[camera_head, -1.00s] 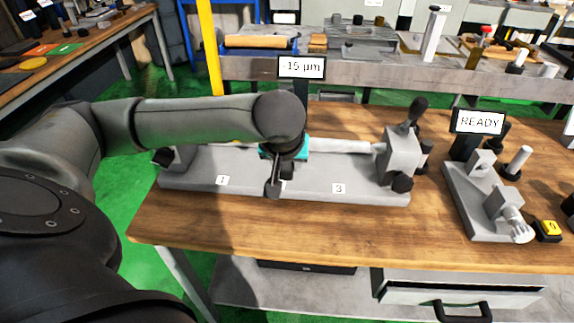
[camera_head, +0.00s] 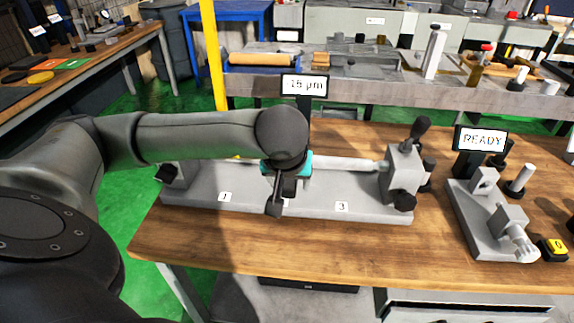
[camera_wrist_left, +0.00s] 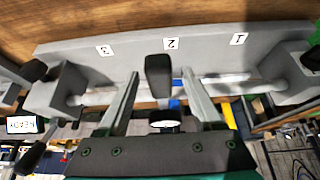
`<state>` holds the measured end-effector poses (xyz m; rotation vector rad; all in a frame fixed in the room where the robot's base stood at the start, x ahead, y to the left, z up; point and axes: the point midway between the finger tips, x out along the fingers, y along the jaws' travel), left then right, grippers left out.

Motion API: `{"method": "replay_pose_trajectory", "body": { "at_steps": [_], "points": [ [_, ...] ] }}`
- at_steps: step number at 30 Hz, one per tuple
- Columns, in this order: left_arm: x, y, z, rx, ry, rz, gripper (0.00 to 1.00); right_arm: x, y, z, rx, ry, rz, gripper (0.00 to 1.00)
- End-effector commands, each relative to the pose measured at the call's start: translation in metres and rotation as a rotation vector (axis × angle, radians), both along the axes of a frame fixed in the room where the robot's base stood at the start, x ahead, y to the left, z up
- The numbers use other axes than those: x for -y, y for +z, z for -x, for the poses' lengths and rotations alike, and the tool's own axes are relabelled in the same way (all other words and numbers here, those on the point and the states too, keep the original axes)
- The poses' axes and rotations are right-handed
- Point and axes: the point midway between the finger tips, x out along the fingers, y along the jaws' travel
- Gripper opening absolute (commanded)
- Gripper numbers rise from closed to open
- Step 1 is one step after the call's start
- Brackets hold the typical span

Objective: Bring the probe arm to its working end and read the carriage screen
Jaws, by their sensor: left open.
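The grinder bed (camera_head: 310,201) is a long grey base on the wooden bench, with labels 1 and 3 visible along its front. A pale bar runs between its two end blocks. The carriage screen (camera_head: 304,86) behind it shows 15 µm; I cannot tell whether a minus sign precedes it. My left gripper (camera_head: 276,203) hangs over the middle of the bed and is open. In the left wrist view, its fingers stand on either side of a black handle (camera_wrist_left: 158,76), in line with label 2, with gaps showing. The arm and gripper hide part of the carriage and probe arm.
On the right of the bench, a READY screen (camera_head: 481,140) stands behind a smaller grey fixture (camera_head: 484,226). A yellow-topped button (camera_head: 554,245) is beside it. The bench front is clear. A back table (camera_head: 390,84) holds several parts.

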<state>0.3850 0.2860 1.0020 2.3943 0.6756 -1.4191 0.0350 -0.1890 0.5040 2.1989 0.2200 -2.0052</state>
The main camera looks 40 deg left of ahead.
Motion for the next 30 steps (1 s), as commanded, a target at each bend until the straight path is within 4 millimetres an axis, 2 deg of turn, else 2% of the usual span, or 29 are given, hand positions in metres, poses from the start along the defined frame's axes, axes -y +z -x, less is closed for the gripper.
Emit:
{"method": "replay_pose_trajectory", "body": {
  "at_steps": [14, 16, 21, 30],
  "points": [
    [0.030, 0.105, 0.047, 0.008, -0.005, -0.001, 0.68, 0.000, 0.018, 0.000, 0.000, 0.000, 0.000, 0.67],
    [0.030, 0.103, 0.047, 0.005, 0.000, 0.001, 0.68, 0.000, 0.008, 0.000, 0.000, 0.000, 0.000, 0.67],
    [0.033, 0.112, 0.052, 0.005, 0.000, 0.002, 0.68, 0.000, -0.001, 0.000, 0.000, 0.000, 0.000, 0.67],
    [0.034, 0.119, 0.056, 0.000, -0.001, 0.000, 0.68, 0.000, -0.005, 0.000, 0.000, 0.000, 0.000, 0.67]
  ]
}}
